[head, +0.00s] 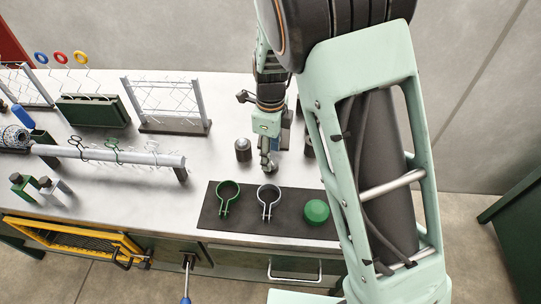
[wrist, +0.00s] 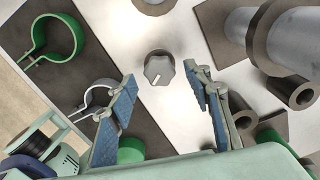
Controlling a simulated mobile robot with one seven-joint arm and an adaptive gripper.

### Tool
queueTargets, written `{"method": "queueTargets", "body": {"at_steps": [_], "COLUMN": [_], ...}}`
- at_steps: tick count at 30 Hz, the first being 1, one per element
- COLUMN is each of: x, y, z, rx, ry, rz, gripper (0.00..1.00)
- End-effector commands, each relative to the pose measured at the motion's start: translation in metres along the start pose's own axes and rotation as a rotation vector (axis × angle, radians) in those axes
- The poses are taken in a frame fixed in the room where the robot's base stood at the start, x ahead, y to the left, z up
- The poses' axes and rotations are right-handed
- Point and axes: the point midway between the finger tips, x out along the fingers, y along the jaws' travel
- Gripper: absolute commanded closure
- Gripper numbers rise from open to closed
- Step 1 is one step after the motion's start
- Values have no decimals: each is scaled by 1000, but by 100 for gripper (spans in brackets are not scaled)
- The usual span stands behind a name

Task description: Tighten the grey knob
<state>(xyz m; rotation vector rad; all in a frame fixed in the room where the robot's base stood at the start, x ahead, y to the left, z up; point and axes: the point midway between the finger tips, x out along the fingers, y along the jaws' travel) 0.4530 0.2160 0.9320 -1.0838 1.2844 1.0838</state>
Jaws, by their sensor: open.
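The grey knob (wrist: 158,68), with a lobed rim and a white pointer line, stands on the steel bench top just beyond the dark mat's edge. In the wrist view it lies between the two fingertips of my gripper (wrist: 161,75), with a gap on each side. The blue-padded fingers are spread and hold nothing. In the head view my gripper (head: 268,158) points down behind the mat, and I cannot clearly separate the knob from the fingers there.
The dark mat (head: 210,219) bears a green clamp (head: 227,187), a grey clamp (head: 268,190) and a green round piece (head: 316,211). A dark cylinder (head: 243,151) stands left of my gripper. Short pipe pieces (wrist: 297,92) lie nearby. A wire-mesh frame (head: 168,99) stands farther left.

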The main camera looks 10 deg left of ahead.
Motion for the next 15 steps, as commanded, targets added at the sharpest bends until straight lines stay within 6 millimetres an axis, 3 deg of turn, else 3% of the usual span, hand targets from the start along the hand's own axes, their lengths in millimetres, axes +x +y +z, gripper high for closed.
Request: {"method": "queueTargets", "body": {"at_steps": [9, 15], "x": [-69, -96], "y": [-1, -1], "z": [1, 1], "rx": [1, 1], "ry": [-4, -3], "rz": [-4, -3], "gripper": [54, 54]}}
